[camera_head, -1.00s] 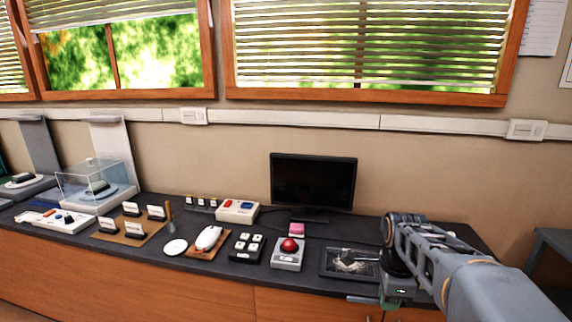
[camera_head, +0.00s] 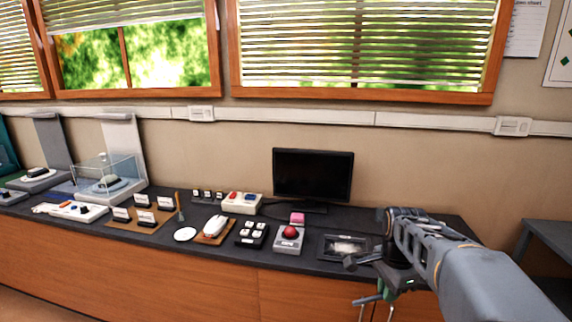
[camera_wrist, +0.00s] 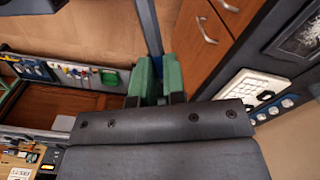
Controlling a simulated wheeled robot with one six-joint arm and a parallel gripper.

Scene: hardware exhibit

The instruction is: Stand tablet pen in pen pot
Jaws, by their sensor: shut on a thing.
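My gripper (camera_wrist: 158,78) has green fingertips and is shut on a slim grey-blue stick, the tablet pen (camera_wrist: 149,25), which runs from the fingers to the top edge of the wrist view. In the head view my gripper (camera_head: 386,289) is at the lower right, in front of the counter's front edge. A grey piece of the pen (camera_head: 367,299) sticks out left of the fingers. The drawing tablet (camera_head: 343,248), dark with a pale picture, lies on the counter behind the gripper. I cannot pick out the pen pot; my arm covers part of the counter's right end.
The dark counter (camera_head: 290,262) carries a monitor (camera_head: 313,174), a red-ball trackball (camera_head: 289,235), a keypad (camera_head: 251,233), a white mouse (camera_head: 215,225) and label cards. A clear case (camera_head: 107,174) stands at left. A grey table (camera_head: 552,240) is at right. Cabinet handles (camera_wrist: 207,30) show in the wrist view.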

